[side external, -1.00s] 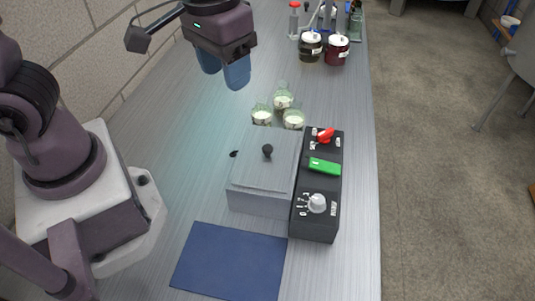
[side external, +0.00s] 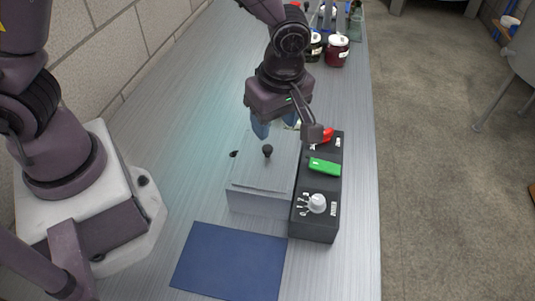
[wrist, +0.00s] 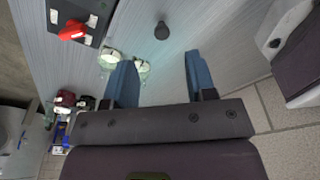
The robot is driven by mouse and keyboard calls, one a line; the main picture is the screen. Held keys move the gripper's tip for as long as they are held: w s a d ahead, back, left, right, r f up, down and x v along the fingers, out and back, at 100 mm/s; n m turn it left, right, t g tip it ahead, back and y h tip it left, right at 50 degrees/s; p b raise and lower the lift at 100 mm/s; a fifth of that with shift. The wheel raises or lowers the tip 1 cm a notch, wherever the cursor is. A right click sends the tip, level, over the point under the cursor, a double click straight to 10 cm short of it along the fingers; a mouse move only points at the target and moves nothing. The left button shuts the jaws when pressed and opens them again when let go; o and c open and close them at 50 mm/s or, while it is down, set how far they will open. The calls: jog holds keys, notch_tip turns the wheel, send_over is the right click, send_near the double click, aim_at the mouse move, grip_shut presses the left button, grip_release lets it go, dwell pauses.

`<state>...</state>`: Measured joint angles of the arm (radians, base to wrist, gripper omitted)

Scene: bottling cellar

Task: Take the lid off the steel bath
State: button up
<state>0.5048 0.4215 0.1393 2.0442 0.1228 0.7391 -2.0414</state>
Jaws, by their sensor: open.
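The steel bath (side external: 262,203) stands on the bench with its flat grey lid (side external: 255,177) on top. The lid has a dark round knob (side external: 267,151), which also shows in the wrist view (wrist: 161,31), beyond the fingertips and roughly between their lines. My gripper (side external: 274,128) is above the far end of the bath, behind and above the knob. Its blue fingers (wrist: 160,75) are apart with nothing between them. One finger is partly hidden by the wrist parts in the side view.
A black control box with a red switch (side external: 326,137), a green switch (side external: 324,166) and a white dial (side external: 317,203) adjoins the bath on the right. A blue mat (side external: 228,262) lies clear in front. Flasks (wrist: 110,58) stand behind the bath; jars (side external: 337,50) are farther back.

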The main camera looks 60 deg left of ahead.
aim_at(268, 147)
jog(key=f, duration=0.2)
jog(key=a+f, duration=0.1)
jog(key=f, duration=0.4)
jog(key=shift+a+f, duration=0.4)
grip_shut()
